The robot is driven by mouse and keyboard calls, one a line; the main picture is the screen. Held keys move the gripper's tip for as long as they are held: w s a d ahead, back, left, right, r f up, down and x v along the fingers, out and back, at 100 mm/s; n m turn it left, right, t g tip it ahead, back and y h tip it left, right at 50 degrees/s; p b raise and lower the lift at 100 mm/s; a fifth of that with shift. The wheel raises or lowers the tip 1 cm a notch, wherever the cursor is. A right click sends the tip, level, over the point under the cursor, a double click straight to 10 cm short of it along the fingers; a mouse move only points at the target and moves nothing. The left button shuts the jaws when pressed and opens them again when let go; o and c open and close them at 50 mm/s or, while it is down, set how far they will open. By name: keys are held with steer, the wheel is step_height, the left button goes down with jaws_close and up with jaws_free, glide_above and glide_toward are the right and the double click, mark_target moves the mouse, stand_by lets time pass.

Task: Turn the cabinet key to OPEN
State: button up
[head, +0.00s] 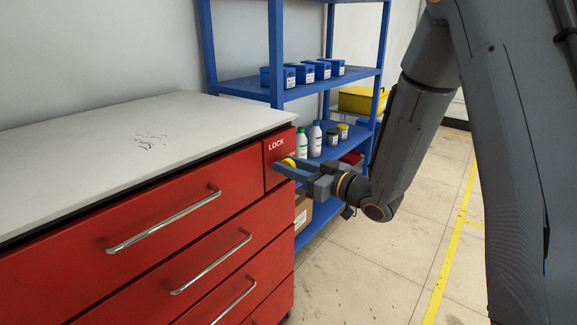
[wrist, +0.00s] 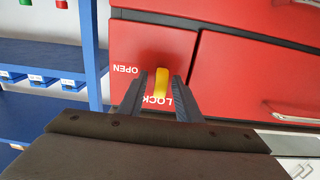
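The yellow cabinet key (head: 289,162) sits on the small red lock panel (head: 279,148) at the cabinet's upper right corner. In the wrist view the key (wrist: 161,82) stands upright in the picture, in line with the LOCK label, which it and the fingers partly cover. The OPEN label (wrist: 126,69) appears upside down to the left of the key. My gripper (head: 291,168) is at the panel, its two fingers on either side of the key. In the wrist view a narrow gap shows between the key and each finger of my gripper (wrist: 161,88), so it looks open.
The red cabinet has several drawers with metal handles (head: 165,220) and a pale worktop (head: 120,140). A blue shelf rack (head: 235,89) with bottles and blue bins stands close behind the panel. Open floor with a yellow line (head: 447,250) lies to the right.

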steer(key=shift+w+a, duration=0.15)
steer(key=shift+a, duration=0.1)
jaws_close()
